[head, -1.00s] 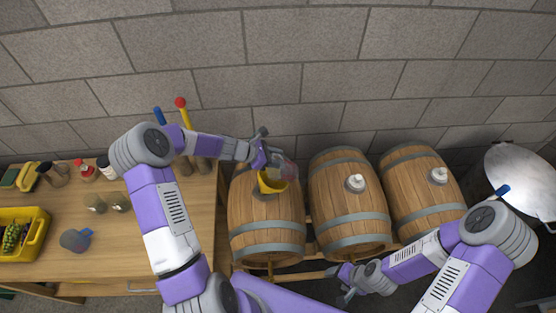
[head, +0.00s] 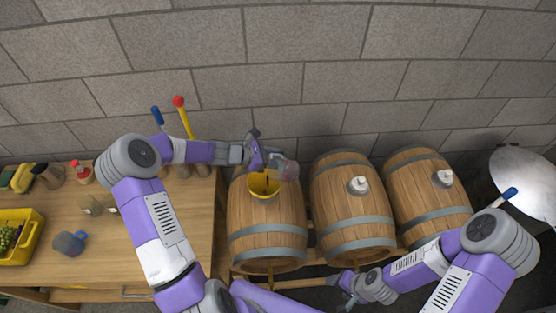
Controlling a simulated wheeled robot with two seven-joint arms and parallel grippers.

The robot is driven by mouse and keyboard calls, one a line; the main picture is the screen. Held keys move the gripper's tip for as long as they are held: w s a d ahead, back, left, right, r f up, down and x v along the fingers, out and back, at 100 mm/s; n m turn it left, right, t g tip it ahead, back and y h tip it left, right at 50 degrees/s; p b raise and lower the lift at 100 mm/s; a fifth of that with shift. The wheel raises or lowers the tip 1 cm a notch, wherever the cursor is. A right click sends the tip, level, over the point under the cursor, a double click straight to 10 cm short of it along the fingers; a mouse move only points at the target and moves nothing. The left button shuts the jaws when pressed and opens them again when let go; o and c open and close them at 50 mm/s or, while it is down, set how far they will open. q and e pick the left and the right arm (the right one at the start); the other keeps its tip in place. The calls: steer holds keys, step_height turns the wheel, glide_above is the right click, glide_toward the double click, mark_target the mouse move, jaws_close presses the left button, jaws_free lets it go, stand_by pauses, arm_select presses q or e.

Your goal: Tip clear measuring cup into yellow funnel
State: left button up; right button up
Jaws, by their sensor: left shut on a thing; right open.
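The yellow funnel (head: 262,187) sits on top of the left barrel (head: 266,230). My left gripper (head: 262,160) is shut on the clear measuring cup (head: 286,170), just above and behind the funnel. The cup looks tilted, at the funnel's upper right. Its contents are too small to tell, and the gripper hides part of it. My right gripper (head: 345,288) is open and empty, low in front of the barrels.
Two more barrels, the middle one (head: 349,210) and the right one (head: 428,195), carry white bungs. A wooden table (head: 130,245) at left holds a yellow crate (head: 30,250), a jug (head: 70,243) and bottles. A grey wall stands behind.

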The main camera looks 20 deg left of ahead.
mark_target(272, 155)
arm_select(q)
steer(key=shift+s+a+r+t+h+b, duration=0.15)
steer(key=shift+a+r+t+h+b, duration=0.15)
steer(key=shift+t+h+b, duration=0.55)
steer(key=shift+s+a+r+t+h+b, duration=0.25)
steer(key=shift+r+t+h+b, duration=0.2)
steer(key=shift+h+b, duration=0.8)
steer(key=shift+s+a+r+t+h+b, duration=0.1)
steer(key=shift+a+r+t+h+b, duration=0.2)
steer(key=shift+t+h+b, duration=0.75)
steer(key=shift+r+g+y+b, duration=0.1)
steer(key=shift+g+y+b, duration=0.25)
steer(key=shift+y, duration=0.1)
